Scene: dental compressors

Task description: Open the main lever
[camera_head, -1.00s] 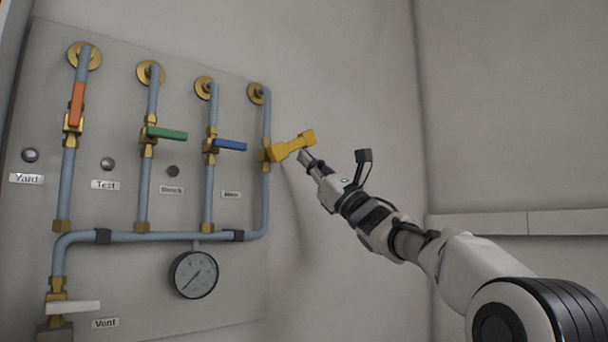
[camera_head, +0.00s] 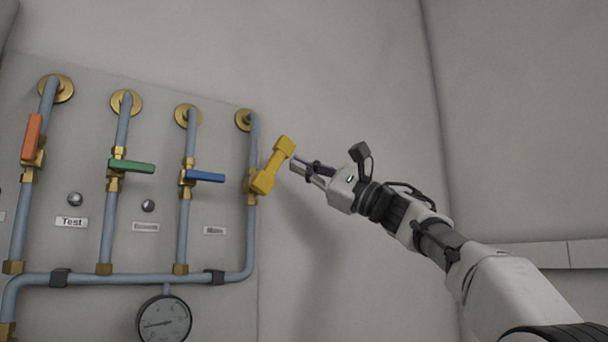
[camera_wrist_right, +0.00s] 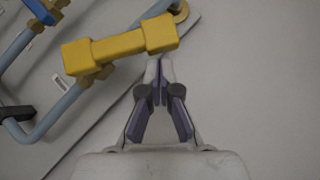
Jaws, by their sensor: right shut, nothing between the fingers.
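The main lever (camera_head: 272,166) is a thick yellow handle with block-shaped ends on the rightmost pipe's valve, to the right of the "Main" label (camera_head: 214,231). It slants up and to the right, steeply but not in line with the upright pipe. It also crosses the upper left of the right wrist view (camera_wrist_right: 120,45). My right gripper (camera_head: 294,163) is shut and empty, just right of the lever's upper end. In the right wrist view its fingertips (camera_wrist_right: 160,63) lie just below the lever's right end block; I cannot tell whether they touch. My left gripper is out of view.
Orange (camera_head: 32,137), green (camera_head: 132,166) and blue (camera_head: 205,176) levers sit on the other pipes of the grey panel. A round gauge (camera_head: 164,321) hangs below the horizontal pipe (camera_head: 130,279). Bare wall lies right of the panel.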

